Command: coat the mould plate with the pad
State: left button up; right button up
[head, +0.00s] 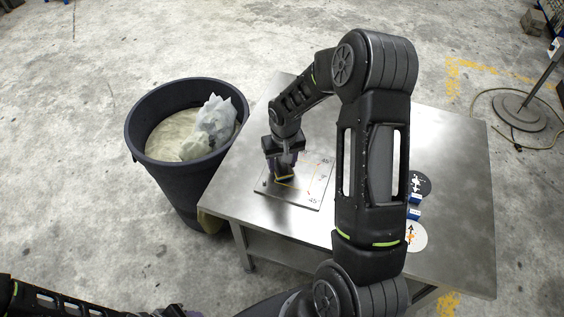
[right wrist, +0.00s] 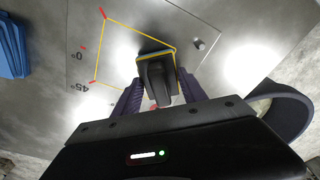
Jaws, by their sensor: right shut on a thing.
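The mould plate (head: 318,196) is a grey metal plate lying on the steel table, with red marks and angle labels. In the right wrist view the plate (right wrist: 125,62) carries a yellow outline with red corner marks. My right gripper (head: 284,166) points down over the plate's left part. It is shut on the dark pad (right wrist: 155,78), which sits at one corner of the yellow outline. The pad appears to be on or just above the plate; contact is hard to tell. My left gripper (head: 176,312) is only partly visible at the bottom edge, its jaws unclear.
A dark bin (head: 183,184) with pale material stands against the table's left side. A black disc (head: 423,182), a white disc (head: 418,238) and blue blocks (head: 414,213) lie right of my arm, partly hidden. The table's far right (head: 455,180) is clear.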

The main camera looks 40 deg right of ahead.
aim_at(292, 170)
jog(key=shift+f+b, duration=0.35)
jog(key=shift+f, duration=0.05)
jog(key=shift+s+d+r, duration=0.15)
jog(key=shift+s+d, duration=0.55)
jog(key=shift+s, duration=0.25)
jog(key=shift+s+d, duration=0.15)
jog(key=shift+s, duration=0.1)
jog(key=shift+s, duration=0.1)
jog(key=shift+s+d, duration=0.8)
jog(key=shift+s, duration=0.3)
jog(key=shift+s+d+f+p, duration=0.1)
jog(key=shift+s+d+p, duration=0.1)
jog(key=shift+s+d, duration=0.35)
jog(key=shift+s+d+f+p, duration=0.1)
jog(key=shift+s+d+p, duration=0.15)
jog(key=shift+s, duration=0.45)
